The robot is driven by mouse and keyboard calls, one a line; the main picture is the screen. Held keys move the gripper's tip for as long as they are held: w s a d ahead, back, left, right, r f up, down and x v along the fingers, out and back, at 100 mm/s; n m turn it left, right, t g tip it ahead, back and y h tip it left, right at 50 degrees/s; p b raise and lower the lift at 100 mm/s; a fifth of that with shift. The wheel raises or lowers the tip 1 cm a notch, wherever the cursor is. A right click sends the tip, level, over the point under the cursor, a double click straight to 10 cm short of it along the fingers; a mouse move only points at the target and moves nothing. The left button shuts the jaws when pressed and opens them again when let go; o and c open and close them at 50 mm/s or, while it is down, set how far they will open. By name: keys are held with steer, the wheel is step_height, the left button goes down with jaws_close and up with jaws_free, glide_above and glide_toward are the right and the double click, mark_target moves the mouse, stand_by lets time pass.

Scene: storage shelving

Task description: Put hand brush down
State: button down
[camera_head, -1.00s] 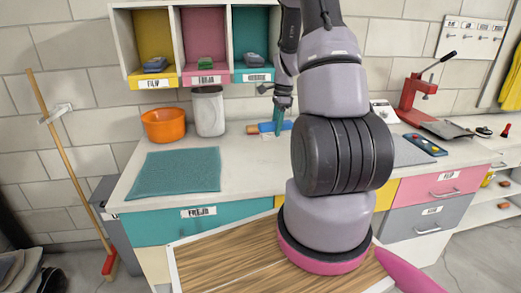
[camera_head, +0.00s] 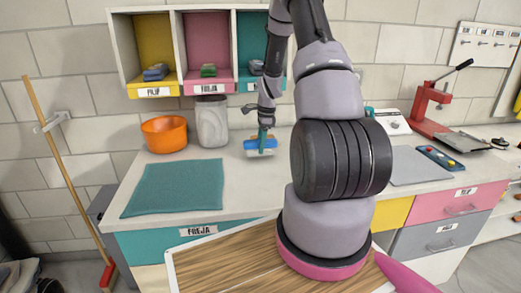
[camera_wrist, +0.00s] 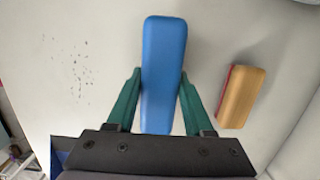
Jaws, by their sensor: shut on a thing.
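The hand brush, a long blue block in the wrist view (camera_wrist: 163,70), is between the two green fingers of my gripper (camera_wrist: 160,100). My gripper is shut on its sides. In the head view the blue top (camera_head: 251,144) shows at the fingertips of my gripper (camera_head: 262,136), with a pale part below it. The brush is over the light worktop (camera_head: 255,184), near the back; I cannot tell whether it touches the surface. Its underside is hidden in the wrist view.
A tan and red block (camera_wrist: 242,97) lies right of the brush in the wrist view. Dark specks (camera_wrist: 82,68) lie to its left. An orange bowl (camera_head: 164,134), a grey canister (camera_head: 212,122) and a teal mat (camera_head: 175,188) are left on the worktop. Cubbies (camera_head: 208,42) hang above.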

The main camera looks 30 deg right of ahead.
steer(key=shift+f, duration=1)
steer(key=shift+c, duration=1.4)
jaws_free()
steer(key=shift+f, duration=0.15)
